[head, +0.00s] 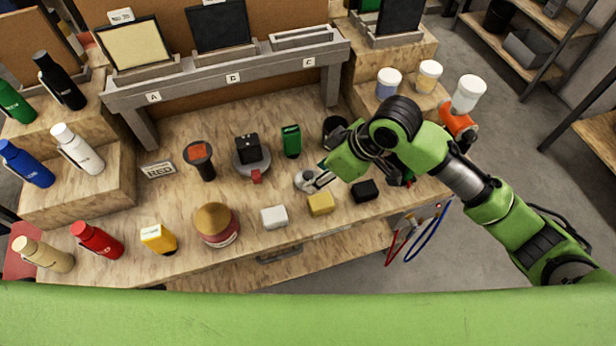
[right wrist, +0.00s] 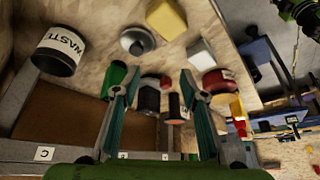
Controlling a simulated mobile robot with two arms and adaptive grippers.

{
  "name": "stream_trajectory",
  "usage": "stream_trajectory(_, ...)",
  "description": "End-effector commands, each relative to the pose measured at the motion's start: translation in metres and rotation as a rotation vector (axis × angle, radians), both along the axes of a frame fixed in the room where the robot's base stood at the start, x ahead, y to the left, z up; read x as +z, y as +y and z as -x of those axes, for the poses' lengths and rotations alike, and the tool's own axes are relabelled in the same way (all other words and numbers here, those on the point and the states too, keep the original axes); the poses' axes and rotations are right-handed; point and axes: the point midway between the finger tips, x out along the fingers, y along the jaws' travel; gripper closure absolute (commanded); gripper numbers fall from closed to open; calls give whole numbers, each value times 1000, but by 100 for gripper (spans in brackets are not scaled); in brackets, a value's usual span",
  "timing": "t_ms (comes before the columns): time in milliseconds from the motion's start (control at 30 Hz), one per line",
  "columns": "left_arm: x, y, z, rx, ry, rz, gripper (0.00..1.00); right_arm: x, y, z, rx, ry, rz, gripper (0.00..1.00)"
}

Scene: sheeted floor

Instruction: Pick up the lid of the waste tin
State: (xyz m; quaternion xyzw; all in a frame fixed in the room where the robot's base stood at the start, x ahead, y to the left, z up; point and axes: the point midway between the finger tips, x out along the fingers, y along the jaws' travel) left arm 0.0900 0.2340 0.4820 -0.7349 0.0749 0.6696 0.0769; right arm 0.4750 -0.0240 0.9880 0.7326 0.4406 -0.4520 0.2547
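The waste tin (head: 334,127) is a black cylinder at the back of the bench, partly hidden by my right arm in the head view. In the right wrist view the tin (right wrist: 57,55) shows its white WASTE label. The lid is a round grey disc with a knob (right wrist: 137,41), lying on the bench apart from the tin. In the head view the lid (head: 303,181) is partly covered by my right gripper (head: 320,180). In the right wrist view that gripper (right wrist: 160,70) has its fingers spread, with nothing held between them. My left gripper is not in view.
A yellow block (head: 320,204), a white block (head: 274,217) and a black block (head: 365,191) lie near the bench's front edge. A green box (head: 291,141) stands behind the lid. A red tin (head: 216,226) stands further left. White-capped jars (head: 388,82) stand at right.

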Motion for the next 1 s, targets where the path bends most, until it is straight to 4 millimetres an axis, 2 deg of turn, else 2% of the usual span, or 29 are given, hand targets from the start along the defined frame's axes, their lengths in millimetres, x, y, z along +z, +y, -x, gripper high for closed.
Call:
stream_trajectory(33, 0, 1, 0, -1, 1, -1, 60, 8, -8, -12, 11, -6, 26, 60)
stream_trajectory(200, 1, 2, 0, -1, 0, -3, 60, 24, -27, -33, 32, 8, 75, 60)
stream_trajectory(400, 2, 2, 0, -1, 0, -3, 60, 28, -34, -41, 33, 21, 92, 60)
stream_trajectory(467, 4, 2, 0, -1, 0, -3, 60, 23, -32, -42, 33, 23, 90, 60)
stream_trajectory(800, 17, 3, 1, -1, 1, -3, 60, -34, -10, -53, 33, 23, 90, 60)
stream_trajectory(1000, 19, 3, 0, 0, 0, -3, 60, -47, -4, -56, 34, 19, 90, 60)
